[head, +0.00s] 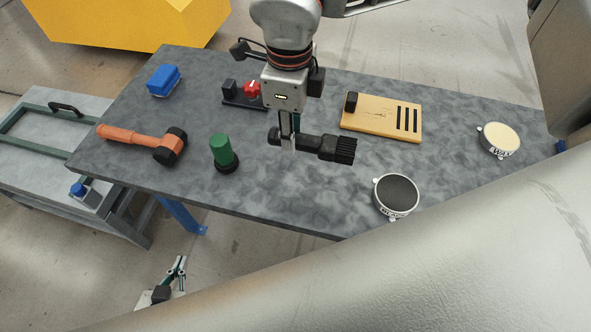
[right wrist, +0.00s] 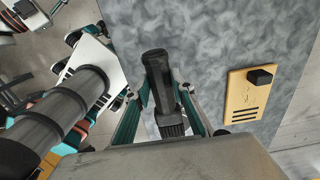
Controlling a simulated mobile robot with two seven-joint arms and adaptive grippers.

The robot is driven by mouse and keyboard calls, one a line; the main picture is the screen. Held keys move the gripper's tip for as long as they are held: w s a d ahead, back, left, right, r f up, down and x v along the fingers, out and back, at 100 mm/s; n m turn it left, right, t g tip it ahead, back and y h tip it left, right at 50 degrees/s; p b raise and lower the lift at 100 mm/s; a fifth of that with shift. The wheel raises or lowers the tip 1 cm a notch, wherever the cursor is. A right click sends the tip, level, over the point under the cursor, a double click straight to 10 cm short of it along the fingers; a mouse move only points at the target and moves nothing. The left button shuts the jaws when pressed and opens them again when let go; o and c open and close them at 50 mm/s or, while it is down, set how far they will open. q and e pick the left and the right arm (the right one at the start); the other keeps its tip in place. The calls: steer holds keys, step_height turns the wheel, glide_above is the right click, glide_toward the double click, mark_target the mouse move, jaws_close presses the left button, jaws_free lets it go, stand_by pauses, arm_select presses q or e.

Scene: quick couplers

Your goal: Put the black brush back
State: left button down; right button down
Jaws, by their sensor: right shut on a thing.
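The black brush (head: 338,150) has a dark handle and a bristled head pointing right in the head view. My right gripper (head: 288,145) is shut on its handle and holds it lying roughly level, seemingly above the grey table. In the right wrist view the brush (right wrist: 157,85) lies between the fingers, bristles towards the bottom of the picture. My left gripper (head: 179,272) hangs low beyond the table's front edge, empty, its small fingers apart. No place marked for the brush can be made out for certain.

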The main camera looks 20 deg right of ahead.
mark_target(292, 179)
step_height(292, 179, down, 13)
steer(key=shift+f, duration=0.2)
steer(key=c, duration=1.7)
jaws_free()
steer(key=shift+f+p, duration=0.25)
steer(key=shift+p, duration=0.05)
step_height(292, 179, up, 8)
steer(key=shift+w+a+f+b, duration=0.1)
steer(key=shift+b, duration=0.4)
